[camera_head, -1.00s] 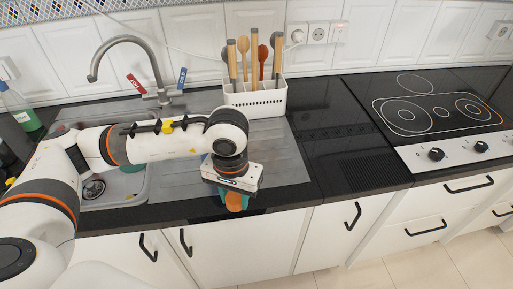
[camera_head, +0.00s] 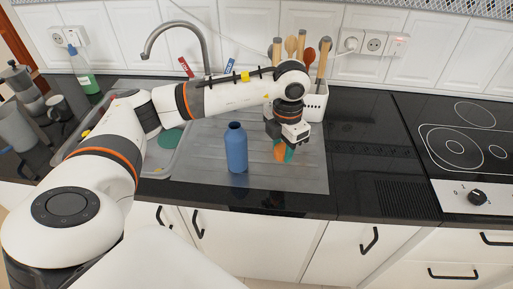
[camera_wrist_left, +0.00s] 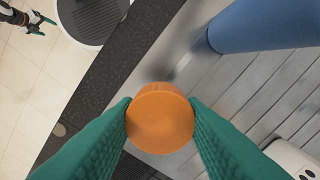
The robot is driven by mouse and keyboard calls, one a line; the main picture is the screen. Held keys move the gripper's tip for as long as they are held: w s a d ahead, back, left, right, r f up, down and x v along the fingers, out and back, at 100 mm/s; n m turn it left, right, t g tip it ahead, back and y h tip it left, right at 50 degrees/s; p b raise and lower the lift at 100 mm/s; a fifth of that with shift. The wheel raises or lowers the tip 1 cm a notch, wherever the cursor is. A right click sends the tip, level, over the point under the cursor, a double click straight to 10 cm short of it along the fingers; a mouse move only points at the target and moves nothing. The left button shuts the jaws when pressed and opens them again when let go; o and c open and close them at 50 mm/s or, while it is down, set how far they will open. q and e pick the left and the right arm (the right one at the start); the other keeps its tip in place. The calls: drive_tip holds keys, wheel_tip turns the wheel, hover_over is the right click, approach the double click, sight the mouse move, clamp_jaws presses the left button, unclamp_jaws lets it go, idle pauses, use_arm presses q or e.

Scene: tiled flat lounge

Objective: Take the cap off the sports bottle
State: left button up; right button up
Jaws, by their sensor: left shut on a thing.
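The blue sports bottle (camera_head: 237,150) stands upright on the grey drainboard, its top open and bare. Its side also shows at the upper right of the left wrist view (camera_wrist_left: 265,22). My left gripper (camera_head: 282,152) is to the right of the bottle, apart from it. Its teal fingers are shut on the round orange cap (camera_wrist_left: 160,120), held over the drainboard. The cap shows as a small orange patch in the head view (camera_head: 280,152). My right gripper (camera_wrist_left: 42,22) shows small at the upper left of the wrist view; its opening is too small to judge.
A white utensil holder (camera_head: 315,104) with wooden-handled tools stands just behind the left gripper. The faucet (camera_head: 178,28) and sink are at the left. Clear black counter (camera_head: 365,130) lies to the right, before the cooktop (camera_head: 465,140).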

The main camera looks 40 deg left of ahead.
sight(276, 161)
use_arm(q)
drive_tip(key=w+a+n, duration=0.4)
drive_tip(key=n, duration=1.1)
drive_tip(key=shift+n, duration=0.3)
wheel_tip(276, 161, down, 8)
drive_tip(key=shift+f+p, duration=0.1)
drive_tip(key=shift+p, duration=1.05)
drive_tip(key=shift+f, duration=0.3)
drive_tip(key=shift+a, duration=0.1)
use_arm(e)
drive_tip(key=shift+w+d+r, duration=0.1)
drive_tip(key=shift+w+r, duration=0.05)
drive_tip(key=shift+r, duration=0.45)
drive_tip(key=shift+w+d+r, duration=0.1)
drive_tip(key=shift+r, duration=0.5)
use_arm(q)
drive_tip(key=shift+f, duration=0.1)
use_arm(e)
drive_tip(key=shift+f, duration=0.1)
